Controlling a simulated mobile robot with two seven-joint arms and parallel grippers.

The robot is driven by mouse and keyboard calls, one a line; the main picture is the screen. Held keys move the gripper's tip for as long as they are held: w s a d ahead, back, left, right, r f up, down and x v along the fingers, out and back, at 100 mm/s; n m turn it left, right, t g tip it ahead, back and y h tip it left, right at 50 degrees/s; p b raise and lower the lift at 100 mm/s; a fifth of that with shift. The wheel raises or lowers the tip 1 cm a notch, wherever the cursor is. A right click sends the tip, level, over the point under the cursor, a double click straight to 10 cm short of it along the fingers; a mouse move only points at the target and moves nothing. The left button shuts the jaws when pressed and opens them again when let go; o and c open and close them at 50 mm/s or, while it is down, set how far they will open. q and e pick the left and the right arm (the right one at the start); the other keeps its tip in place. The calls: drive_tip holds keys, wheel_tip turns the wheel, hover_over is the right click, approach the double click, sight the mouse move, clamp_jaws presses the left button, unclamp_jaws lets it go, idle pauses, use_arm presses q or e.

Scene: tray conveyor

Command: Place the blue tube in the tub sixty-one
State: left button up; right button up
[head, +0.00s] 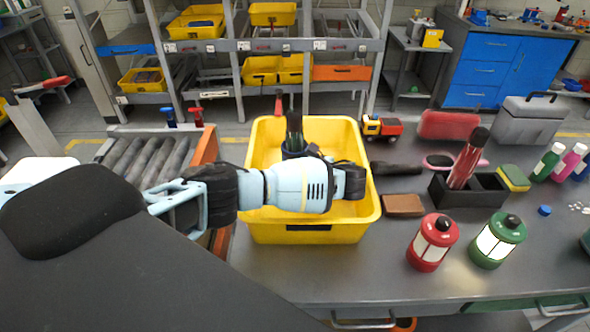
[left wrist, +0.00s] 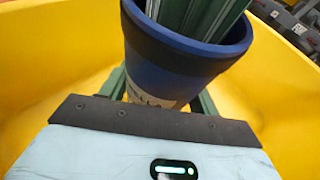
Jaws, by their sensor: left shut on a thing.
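The blue tube (left wrist: 180,65) is a dark blue round holder with a pale printed label, filling the top of the left wrist view. A folded dark green thing (left wrist: 205,15) stands in it; it also shows with a black top in the head view (head: 294,130). My left gripper (left wrist: 160,92) is shut on the tube, its green fingers on either side. The yellow tub (head: 310,235) is around and below it; the tube is within its walls. Whether it touches the floor is hidden by my arm. The tub's dark label is unreadable. My right gripper is not in view.
A roller conveyor (head: 150,158) lies left of the tub. Right of it are a toy truck (head: 382,127), a brown wallet (head: 403,205), a black holder (head: 455,197), and red (head: 432,243) and green (head: 497,241) lanterns. Shelves with yellow bins stand behind.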

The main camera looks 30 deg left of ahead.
use_arm(q)
drive_tip(key=shift+f, duration=0.15)
drive_tip(key=shift+f, duration=0.1)
drive_tip(key=o, duration=1)
drive_tip(key=v, duration=0.5)
drive_tip(key=shift+w+d, duration=0.1)
drive_tip(key=shift+d, duration=0.05)
drive_tip(key=shift+d+r, duration=0.3)
drive_tip(key=shift+d, duration=0.35)
drive_tip(key=shift+s+d+r, duration=0.2)
drive_tip(key=shift+s, duration=0.1)
drive_tip(key=shift+v, duration=2.4)
